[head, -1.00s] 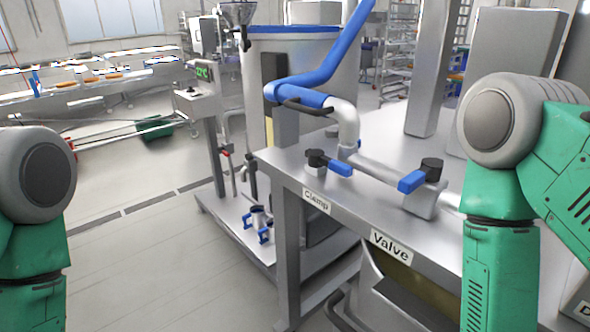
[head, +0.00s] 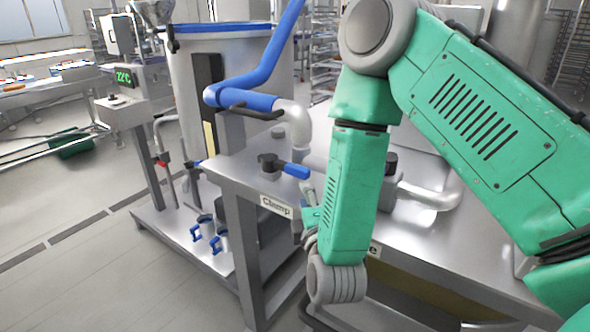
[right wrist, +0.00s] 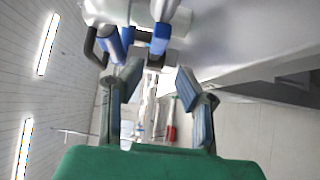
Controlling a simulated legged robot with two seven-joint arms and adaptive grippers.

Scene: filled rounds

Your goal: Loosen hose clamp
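The clamp fitting, with a black knob (head: 268,163) and a blue lever (head: 296,170), is on the steel table above the "Clamp" label (head: 277,206). A blue hose (head: 255,100) meets a silver pipe elbow behind it. My right gripper (head: 308,200) is just below and right of the lever, partly hidden by my forearm. In the right wrist view my right gripper (right wrist: 158,80) has its two fingers spread with nothing between them. A blue lever (right wrist: 160,38) is beyond the fingertips there, apart from them. My left gripper is not in view.
A second black knob (head: 390,160) and pipe on the table are partly covered by my right arm, as is the valve label. A steel tank (head: 190,85) and a display box (head: 125,107) stand at left. The floor at left is mostly clear.

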